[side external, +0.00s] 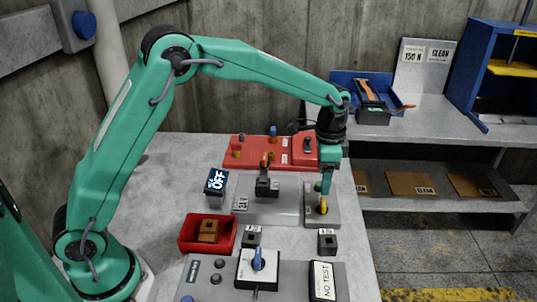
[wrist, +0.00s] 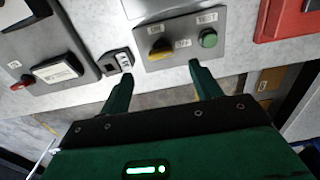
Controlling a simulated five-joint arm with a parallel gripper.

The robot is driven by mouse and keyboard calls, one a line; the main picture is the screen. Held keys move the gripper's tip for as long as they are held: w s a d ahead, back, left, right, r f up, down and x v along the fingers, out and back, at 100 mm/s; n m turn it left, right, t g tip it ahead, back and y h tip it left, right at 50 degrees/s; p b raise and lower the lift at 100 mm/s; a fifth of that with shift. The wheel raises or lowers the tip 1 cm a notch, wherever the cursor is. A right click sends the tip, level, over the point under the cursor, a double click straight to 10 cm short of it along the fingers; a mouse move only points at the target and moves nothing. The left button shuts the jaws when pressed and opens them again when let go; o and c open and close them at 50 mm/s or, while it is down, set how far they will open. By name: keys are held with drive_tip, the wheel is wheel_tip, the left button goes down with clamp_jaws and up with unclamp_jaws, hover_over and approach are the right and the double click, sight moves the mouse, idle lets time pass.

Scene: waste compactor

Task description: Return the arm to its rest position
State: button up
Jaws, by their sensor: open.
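My green arm is bent over the table, with its upper link raised and its forearm sloping down to the right in the side external view. My gripper (side external: 326,187) points down over a small grey panel with a yellow knob (side external: 322,207). In the wrist view my gripper (wrist: 161,76) is open, with nothing between its two fingers. The yellow knob (wrist: 161,49) and a green button (wrist: 208,38) lie beyond the fingertips there. In the side external view the finger overlaps the knob's top, but the wrist view shows them apart.
A red panel (side external: 245,142) stands behind. A NO TEST sign (side external: 322,281) is at the front. A shelf with a blue cabinet (side external: 478,55) is to the right.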

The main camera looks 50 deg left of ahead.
drive_tip(key=s+a+r+n+t, duration=0.35)
drive_tip(key=s+a+r, duration=0.35)
drive_tip(key=s+r, duration=0.55)
drive_tip(key=s+a+n+t, duration=0.1)
drive_tip(key=s+a+n, duration=0.1)
drive_tip(key=s, duration=0.6)
drive_tip(key=s+a+n+t, duration=0.1)
drive_tip(key=s+a+n, duration=0.1)
drive_tip(key=s, duration=0.6)
drive_tip(key=shift+s+a+n, duration=0.2)
drive_tip(key=shift+a+n, duration=0.15)
drive_tip(key=shift+n, duration=0.5)
